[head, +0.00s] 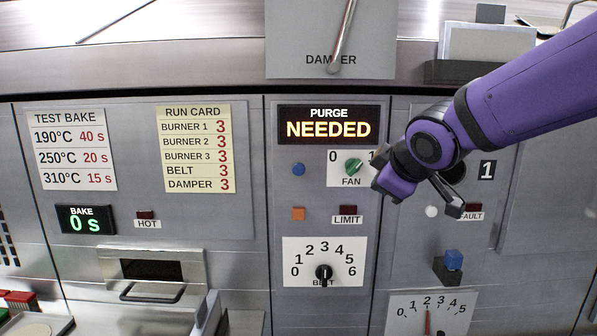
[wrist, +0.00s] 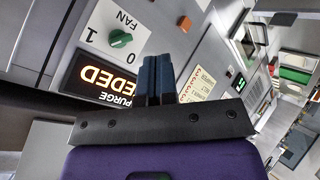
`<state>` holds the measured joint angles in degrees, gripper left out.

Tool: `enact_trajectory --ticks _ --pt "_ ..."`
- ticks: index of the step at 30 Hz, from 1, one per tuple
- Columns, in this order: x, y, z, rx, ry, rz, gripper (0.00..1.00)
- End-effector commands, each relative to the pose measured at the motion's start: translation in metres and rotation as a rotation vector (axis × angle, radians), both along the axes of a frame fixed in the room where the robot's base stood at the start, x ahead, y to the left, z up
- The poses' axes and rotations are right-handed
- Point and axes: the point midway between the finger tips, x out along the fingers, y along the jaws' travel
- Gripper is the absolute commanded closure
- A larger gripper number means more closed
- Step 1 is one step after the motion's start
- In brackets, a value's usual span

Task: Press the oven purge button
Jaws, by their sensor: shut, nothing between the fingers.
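A lit sign (head: 328,125) reads PURGE NEEDED at the top of the middle panel, and it also shows in the wrist view (wrist: 103,82). Below it are an unlabelled round blue button (head: 298,169) and a square orange button (head: 298,213). I cannot tell by label which one is the purge button. My gripper (wrist: 158,80) is shut and empty in the wrist view, its fingers pointing toward the panel and hiding part of it. In the head view my purple hand is just right of the fan knob (head: 353,167); its fingertips are not clear there.
The LIMIT lamp (head: 347,210) and belt dial (head: 323,272) sit lower on the panel. A white round button (head: 431,211) and a blue block-like control (head: 452,260) are to the right. The damper lever (head: 341,40) is above. Space before the left panel is clear.

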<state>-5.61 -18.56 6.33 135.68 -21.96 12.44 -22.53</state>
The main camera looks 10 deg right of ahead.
Motion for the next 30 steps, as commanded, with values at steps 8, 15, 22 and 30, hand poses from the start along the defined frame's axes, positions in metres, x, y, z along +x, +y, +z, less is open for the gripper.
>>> enact_trajectory --ticks 8,15,22,30 --pt "0.064 0.077 -0.012 -0.154 -0.168 0.374 1.0" --pt "0.088 0.13 -0.024 -0.217 -0.286 0.606 1.0" --pt "0.093 0.148 -0.028 -0.232 -0.329 0.681 1.0" --pt "0.093 0.148 -0.028 -0.233 -0.329 0.682 1.0"
